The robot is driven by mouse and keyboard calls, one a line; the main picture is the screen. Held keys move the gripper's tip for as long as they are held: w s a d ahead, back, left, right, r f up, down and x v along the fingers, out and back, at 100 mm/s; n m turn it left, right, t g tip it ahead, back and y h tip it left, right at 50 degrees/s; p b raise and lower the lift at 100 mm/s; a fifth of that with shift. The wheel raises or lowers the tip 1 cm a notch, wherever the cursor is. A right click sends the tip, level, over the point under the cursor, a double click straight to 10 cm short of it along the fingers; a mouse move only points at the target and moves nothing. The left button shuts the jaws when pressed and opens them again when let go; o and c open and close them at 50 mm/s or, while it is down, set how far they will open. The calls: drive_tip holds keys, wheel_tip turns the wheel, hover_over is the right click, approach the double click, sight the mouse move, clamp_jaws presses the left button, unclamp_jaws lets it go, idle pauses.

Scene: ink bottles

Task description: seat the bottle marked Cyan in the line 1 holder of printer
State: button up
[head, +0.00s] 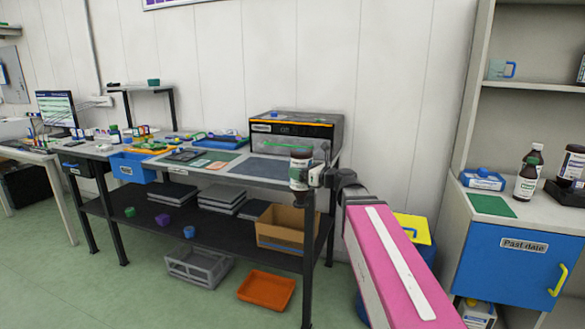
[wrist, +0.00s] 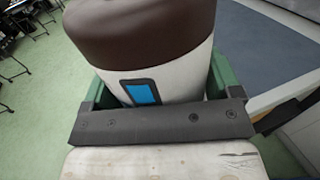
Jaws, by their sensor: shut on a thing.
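My gripper (head: 312,177) is shut on a bottle (head: 300,163) with a pale body and brown part, held at the front right end of the long bench. In the wrist view the bottle (wrist: 165,75) has a white label with a blue patch in a dark frame, between green fingers. The word on its label cannot be read. A dark box-shaped machine (head: 325,137) with an orange strip and a small white tag stands at the back of the bench, behind the gripper; it may be the printer. I cannot make out a line 1 holder.
A dark blue-grey mat (head: 262,169) lies bare on the bench (head: 225,178), left of the bottle. Small containers crowd the bench's left part. A cardboard box (head: 283,229) sits on the lower shelf. At right, brown bottles (head: 526,180) stand on a blue-doored cabinet (head: 510,262).

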drive_tip(key=s+d+f, duration=0.3)
drive_tip(key=d+f, duration=0.4)
drive_tip(key=f, duration=0.1)
drive_tip(key=s+d+f, duration=0.4)
drive_tip(key=d+f, duration=0.4)
drive_tip(key=shift+s+d+f, duration=0.25)
drive_tip(key=shift+d+f, duration=0.05)
drive_tip(key=shift+f, duration=0.05)
